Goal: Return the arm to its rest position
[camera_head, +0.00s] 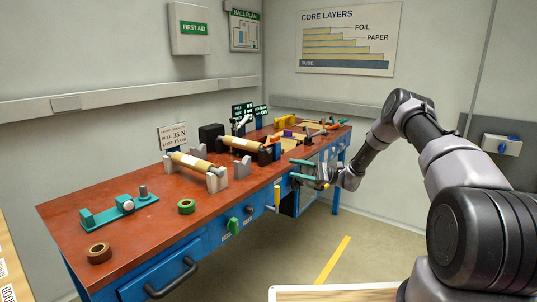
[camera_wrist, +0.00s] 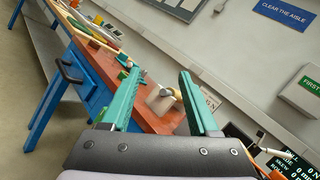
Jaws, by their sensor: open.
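My gripper (camera_head: 309,174) is at the end of my arm, which reaches in from the right in the head view. It hangs beside the front edge of the workbench (camera_head: 75,236), towards its far right part. In the wrist view my gripper (camera_wrist: 158,88) shows two teal fingers spread apart with nothing held between them. Beyond the fingers, the wrist view shows the red bench top (camera_wrist: 150,121) and a pale roll end on a grey support (camera_wrist: 163,95).
On the bench are a pale roll (camera_head: 193,162) on grey supports, a green tape roll (camera_head: 187,206), a brown tape roll (camera_head: 99,253) and a teal fixture (camera_head: 120,209). A drawer handle (camera_head: 172,279) juts out in front.

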